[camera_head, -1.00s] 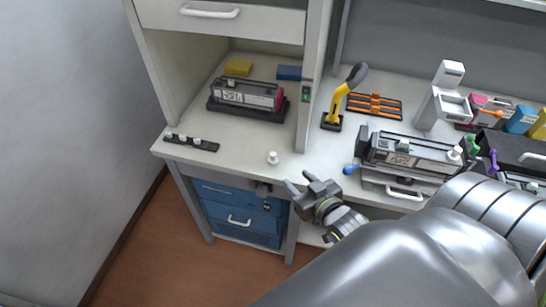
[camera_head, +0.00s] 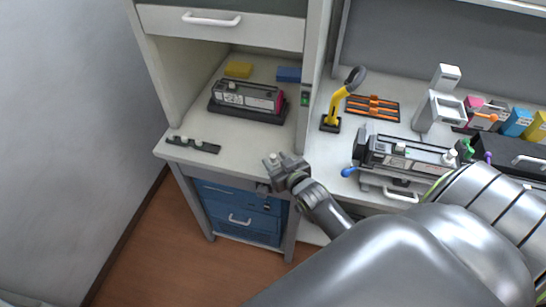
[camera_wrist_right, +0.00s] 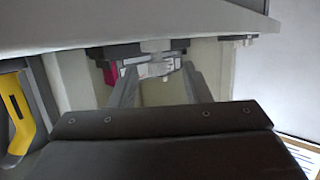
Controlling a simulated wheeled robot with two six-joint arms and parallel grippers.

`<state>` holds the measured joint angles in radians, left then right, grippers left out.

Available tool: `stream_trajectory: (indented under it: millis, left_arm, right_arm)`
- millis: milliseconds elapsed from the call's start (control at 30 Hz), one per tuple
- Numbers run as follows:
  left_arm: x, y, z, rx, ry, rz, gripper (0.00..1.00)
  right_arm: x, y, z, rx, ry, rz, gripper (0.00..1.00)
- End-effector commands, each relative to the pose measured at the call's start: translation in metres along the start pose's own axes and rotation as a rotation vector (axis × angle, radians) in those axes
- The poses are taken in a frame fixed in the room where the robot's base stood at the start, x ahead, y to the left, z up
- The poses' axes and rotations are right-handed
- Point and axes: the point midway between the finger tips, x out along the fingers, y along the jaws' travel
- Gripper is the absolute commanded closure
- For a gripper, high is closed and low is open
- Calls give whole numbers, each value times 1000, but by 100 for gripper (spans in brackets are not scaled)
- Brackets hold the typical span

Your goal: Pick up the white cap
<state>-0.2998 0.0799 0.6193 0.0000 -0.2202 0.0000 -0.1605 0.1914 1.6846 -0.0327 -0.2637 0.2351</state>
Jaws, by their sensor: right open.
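The white cap (camera_head: 273,158) stands near the front edge of the bench, at the middle of the head view. It is small and partly merges with the gripper there. My right gripper (camera_head: 283,163) is open and right at the cap. The fingers seem to be on either side of it, but I cannot tell whether they touch it. In the right wrist view the two fingers (camera_wrist_right: 158,86) are spread apart, with no clear view of the cap between them. My left gripper is out of view.
A toner cartridge (camera_head: 247,96) with a magenta end sits on a dark base behind. A black rack (camera_head: 193,146) lies at the left front. A cabinet post (camera_head: 309,95), a yellow-handled tool (camera_head: 335,104) and another cartridge (camera_head: 408,153) are to the right. Blue drawers (camera_head: 240,213) are below.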

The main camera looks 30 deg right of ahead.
Motion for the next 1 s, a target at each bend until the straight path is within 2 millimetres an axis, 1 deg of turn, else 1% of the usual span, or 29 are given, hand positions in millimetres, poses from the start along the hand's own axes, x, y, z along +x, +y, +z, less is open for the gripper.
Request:
stream_trajectory:
  millis: [33,200,333,500,700,767,1000]
  left_arm:
    - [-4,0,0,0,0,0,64]
    - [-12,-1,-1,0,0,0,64]
    - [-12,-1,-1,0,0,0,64]
    - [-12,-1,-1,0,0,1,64]
    - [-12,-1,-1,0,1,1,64]
    - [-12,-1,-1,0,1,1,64]
    - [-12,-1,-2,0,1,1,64]
  right_arm:
    - [5,0,-3,-1,0,0,56]
    - [25,3,-2,1,0,0,56]
    - [39,3,-1,-1,0,0,56]
    - [46,3,0,1,1,-1,56]
    - [46,3,0,1,1,-1,56]
    - [46,3,0,1,1,0,63]
    - [46,3,0,0,1,0,94]
